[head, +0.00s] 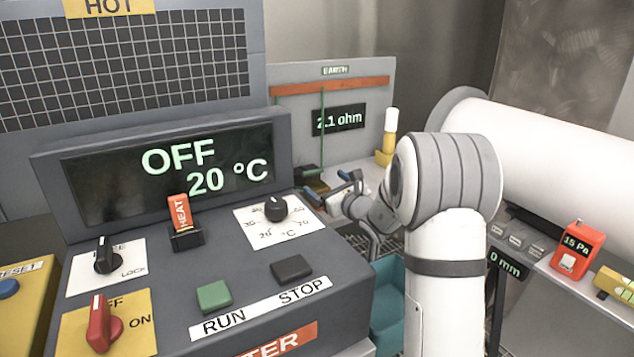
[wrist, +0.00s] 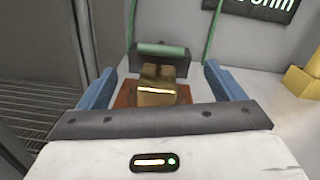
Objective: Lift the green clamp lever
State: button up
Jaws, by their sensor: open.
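The green clamp lever (wrist: 162,50) shows in the wrist view as a green-topped bar with a dark face, lying across the back of a brass clamp block (wrist: 157,88). The block sits on a copper-coloured base (wrist: 124,95). My gripper (wrist: 160,70) is open and empty, with one blue finger on each side of the clamp. The lever lies just beyond the fingertips, apart from them. In the head view my gripper (head: 328,186) is in front of the earth panel, close to the clamp, which is small and partly hidden there.
The earth panel (head: 360,90) reads 2.1 ohm, and green wires run down it. A yellow-and-white post (head: 388,140) stands right of the clamp. The heater console (head: 250,255) fills the left foreground. A large white cylinder (head: 555,145) lies at right.

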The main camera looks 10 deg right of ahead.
aim_at(315, 182)
jog(key=x, duration=0.6)
jog(key=shift+w+a, duration=0.2)
jog(key=shift+w, duration=0.15)
jog(key=shift+c, duration=0.5)
